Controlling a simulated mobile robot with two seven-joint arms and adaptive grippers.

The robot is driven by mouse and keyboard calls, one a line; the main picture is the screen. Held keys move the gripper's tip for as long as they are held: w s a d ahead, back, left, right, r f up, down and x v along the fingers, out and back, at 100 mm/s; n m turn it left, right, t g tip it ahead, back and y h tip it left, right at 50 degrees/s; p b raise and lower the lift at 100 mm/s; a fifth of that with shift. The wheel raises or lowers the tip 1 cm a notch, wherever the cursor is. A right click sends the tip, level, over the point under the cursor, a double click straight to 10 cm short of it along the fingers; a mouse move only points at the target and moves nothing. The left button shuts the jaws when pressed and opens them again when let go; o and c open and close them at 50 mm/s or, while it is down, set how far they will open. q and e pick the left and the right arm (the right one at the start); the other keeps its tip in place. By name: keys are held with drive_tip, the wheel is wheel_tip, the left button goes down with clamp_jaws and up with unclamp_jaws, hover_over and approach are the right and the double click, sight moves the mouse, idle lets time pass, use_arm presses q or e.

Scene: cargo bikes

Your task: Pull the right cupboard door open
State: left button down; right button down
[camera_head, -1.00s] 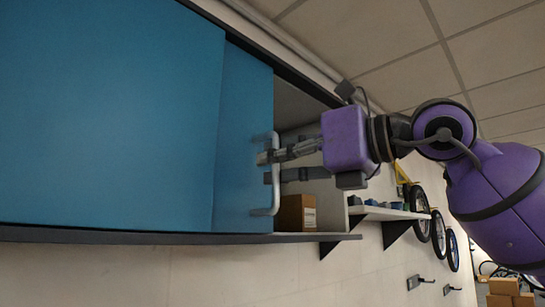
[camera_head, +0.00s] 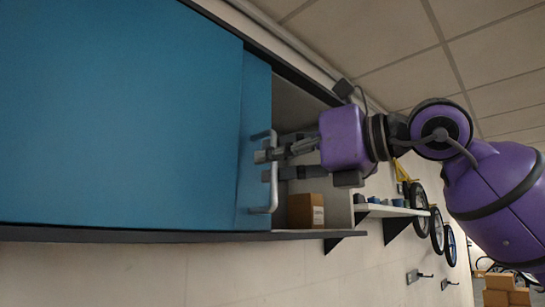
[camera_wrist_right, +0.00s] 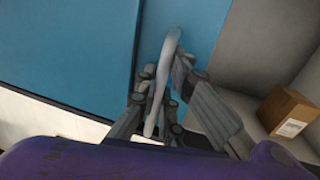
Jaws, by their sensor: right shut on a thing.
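The right cupboard door (camera_head: 254,120) shows as a narrow blue strip with a grey bar handle (camera_head: 274,197) at its right edge. The cupboard stands open to the right of that edge. My right gripper (camera_head: 267,165) reaches in from the right and is shut on the handle, with a finger on each side of it. In the right wrist view the pale handle (camera_wrist_right: 171,45) runs between the fingers of my right gripper (camera_wrist_right: 160,88), in front of the blue door (camera_wrist_right: 196,25). The left gripper is not in view.
A large blue panel (camera_head: 110,120) fills the left. A cardboard box (camera_head: 305,210) stands inside the cupboard, right of the handle. A shelf (camera_head: 385,210) with small items, wheels (camera_head: 437,228) on the wall and stacked boxes (camera_head: 497,290) lie further right.

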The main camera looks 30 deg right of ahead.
drive_tip(key=c, duration=1.8)
unclamp_jaws()
drive_tip(key=shift+c, duration=0.2)
drive_tip(key=v, duration=1.2)
drive_tip(key=shift+f, duration=0.1)
